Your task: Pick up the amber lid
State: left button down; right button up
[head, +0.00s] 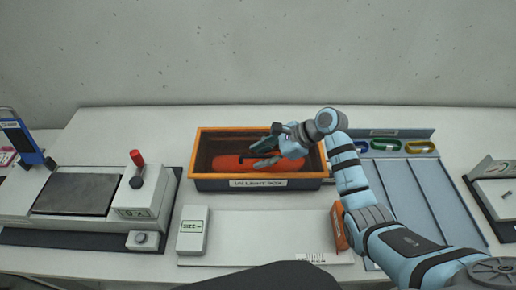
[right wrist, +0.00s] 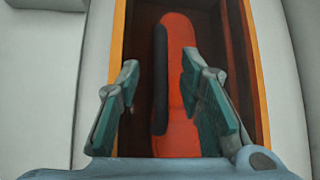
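The amber lid (head: 216,146) appears to be the orange-rimmed, brownish see-through cover on the box labelled UV LIGHT BOX (head: 215,184). A long rounded orange-red shape (head: 228,163) shows within the rim. A black bar, seemingly the lid's handle (right wrist: 160,85), runs lengthwise over that shape. My right gripper (head: 263,154) is over the box and open. In the right wrist view its two fingers (right wrist: 160,70) stand apart on either side of the black bar, with nothing gripped. Whether the fingers touch the lid cannot be told. My left gripper is not in view.
A press-like device with a red-knobbed lever (head: 137,160) stands left of the box. A white box with a green display (head: 193,230) and an orange box (head: 340,228) stand in front. A blue-grey tray (head: 420,200) with several coloured rings lies right. The white board (head: 265,235) is mostly clear.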

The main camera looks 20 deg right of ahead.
grip_shut()
jog(key=shift+w, duration=0.1)
dwell(0.4)
